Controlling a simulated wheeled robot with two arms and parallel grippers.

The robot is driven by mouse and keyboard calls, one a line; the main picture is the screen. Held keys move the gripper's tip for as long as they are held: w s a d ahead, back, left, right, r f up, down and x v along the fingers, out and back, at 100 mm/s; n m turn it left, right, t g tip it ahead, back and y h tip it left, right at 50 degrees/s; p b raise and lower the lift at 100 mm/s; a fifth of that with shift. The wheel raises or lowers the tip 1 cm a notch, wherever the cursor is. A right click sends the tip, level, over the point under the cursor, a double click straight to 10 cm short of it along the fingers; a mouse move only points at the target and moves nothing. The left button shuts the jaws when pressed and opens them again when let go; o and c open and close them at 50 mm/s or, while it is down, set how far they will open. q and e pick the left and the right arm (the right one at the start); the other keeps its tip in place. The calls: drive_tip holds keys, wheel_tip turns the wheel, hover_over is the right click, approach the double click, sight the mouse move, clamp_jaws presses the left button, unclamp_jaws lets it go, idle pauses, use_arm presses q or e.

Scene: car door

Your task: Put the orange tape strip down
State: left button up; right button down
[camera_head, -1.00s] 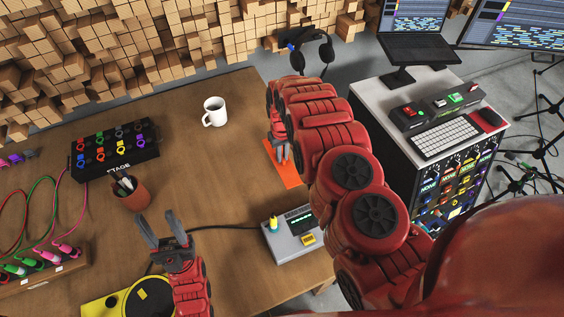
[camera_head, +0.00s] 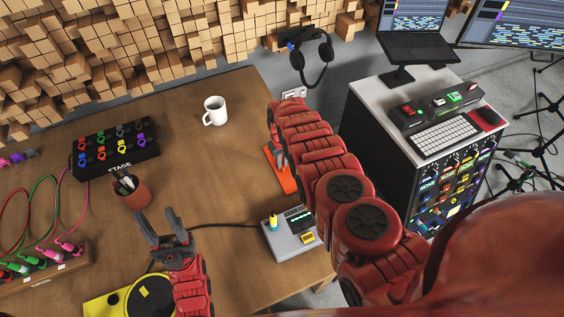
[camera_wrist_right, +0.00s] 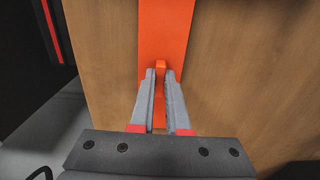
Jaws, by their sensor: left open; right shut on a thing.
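The orange tape strip (camera_head: 286,178) is at the right edge of the wooden table, long and flat. My right gripper (camera_head: 278,150) is over the strip, partly hidden by my arm in the head view. In the right wrist view the strip (camera_wrist_right: 165,28) runs away from the fingers over the wood. The right fingers (camera_wrist_right: 160,72) are shut on a small raised orange part of it. I cannot tell whether the strip touches the table. My left gripper (camera_head: 159,217) is open and empty at the lower left, fingers pointing up.
A white mug (camera_head: 215,111) stands left of the strip. A grey device (camera_head: 292,238) sits at the table edge below it in the picture. A pen cup (camera_head: 132,190) and black knob box (camera_head: 115,148) stand further left. Bare wood lies between the mug and the device.

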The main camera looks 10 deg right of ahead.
drive_tip(key=shift+f, duration=0.15)
drive_tip(key=c, duration=0.9)
unclamp_jaws()
drive_tip(key=shift+r, duration=0.7)
wheel_tip(320, 180, up, 11)
drive_tip(key=b, duration=0.2)
drive_tip(key=shift+s+f, duration=0.15)
